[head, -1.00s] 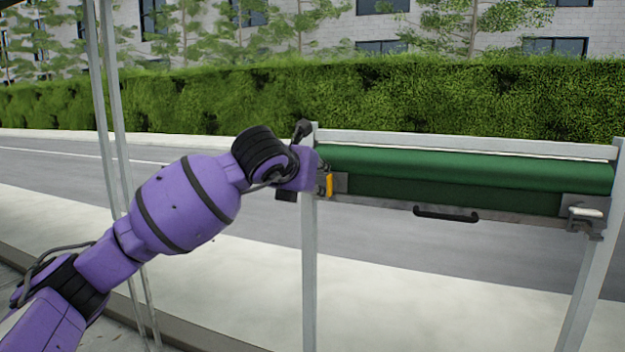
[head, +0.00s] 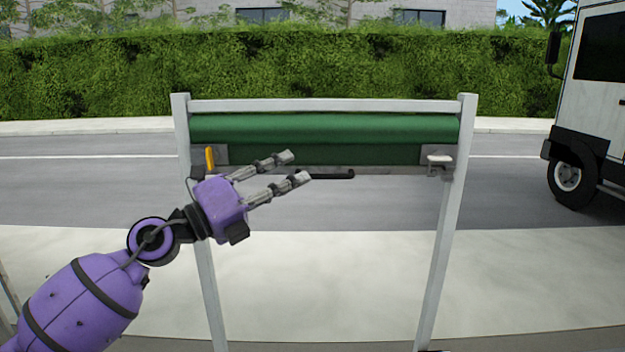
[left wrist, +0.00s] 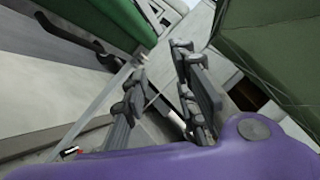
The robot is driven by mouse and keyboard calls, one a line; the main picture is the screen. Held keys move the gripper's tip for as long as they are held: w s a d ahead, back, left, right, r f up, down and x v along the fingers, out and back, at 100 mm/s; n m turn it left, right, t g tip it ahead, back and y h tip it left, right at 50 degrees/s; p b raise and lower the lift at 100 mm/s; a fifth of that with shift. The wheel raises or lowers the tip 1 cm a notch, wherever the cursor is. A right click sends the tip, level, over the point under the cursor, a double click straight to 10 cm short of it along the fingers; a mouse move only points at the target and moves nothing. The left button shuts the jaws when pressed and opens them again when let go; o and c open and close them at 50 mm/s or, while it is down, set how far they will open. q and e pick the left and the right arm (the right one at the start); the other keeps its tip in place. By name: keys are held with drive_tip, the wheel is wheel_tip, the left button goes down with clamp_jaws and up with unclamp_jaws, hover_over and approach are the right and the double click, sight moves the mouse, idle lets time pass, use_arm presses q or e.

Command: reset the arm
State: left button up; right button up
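My left gripper (head: 296,168) is in front of the metal frame in the head view, with its fingers pointing right. The two fingers are apart and nothing shows between them. They overlap part of the black handle (head: 335,175) in the picture; I cannot tell whether they touch it. In the left wrist view the gripper (left wrist: 160,62) also shows its fingers apart and empty. My right gripper is not in view.
A pale metal frame (head: 448,228) holds a green roll (head: 330,127), with an orange lever (head: 210,158) at left and a white-topped latch (head: 439,159) at right. A truck (head: 600,95) stands on the road at right. Pavement right of the frame is clear.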

use_arm(q)
drive_tip(key=s+a+f+n+t+y, duration=0.2)
drive_tip(key=a+f+n+y, duration=0.25)
drive_tip(key=f+n, duration=0.55)
drive_tip(key=s+a+f+n+t+y, duration=0.1)
drive_tip(key=a+f+n+y, duration=0.5)
drive_tip(key=f, duration=0.7)
drive_tip(key=s+a+f+n+t+y, duration=0.2)
drive_tip(key=a+f+n+y, duration=0.1)
drive_tip(key=f+n, duration=0.75)
drive_tip(key=s+f+n+g+y, duration=0.1)
drive_tip(key=s+f+n+g, duration=0.1)
drive_tip(key=s+f, duration=0.5)
drive_tip(key=s+f+n+g+y, duration=0.1)
drive_tip(key=s+f+n+g, duration=0.2)
drive_tip(key=f, duration=0.6)
drive_tip(key=s+f+n+g, duration=0.1)
drive_tip(key=s+f, duration=0.3)
drive_tip(key=s, duration=0.3)
drive_tip(key=s+f+n, duration=0.1)
drive_tip(key=s+f, duration=0.3)
drive_tip(key=s, duration=0.3)
drive_tip(key=s+f+n+g+y, duration=0.1)
drive_tip(key=s+f, duration=0.3)
drive_tip(key=s, duration=0.3)
drive_tip(key=shift+a+n+g, duration=0.15)
drive_tip(key=shift+n+g, duration=0.15)
drive_tip(key=shift+n, duration=0.05)
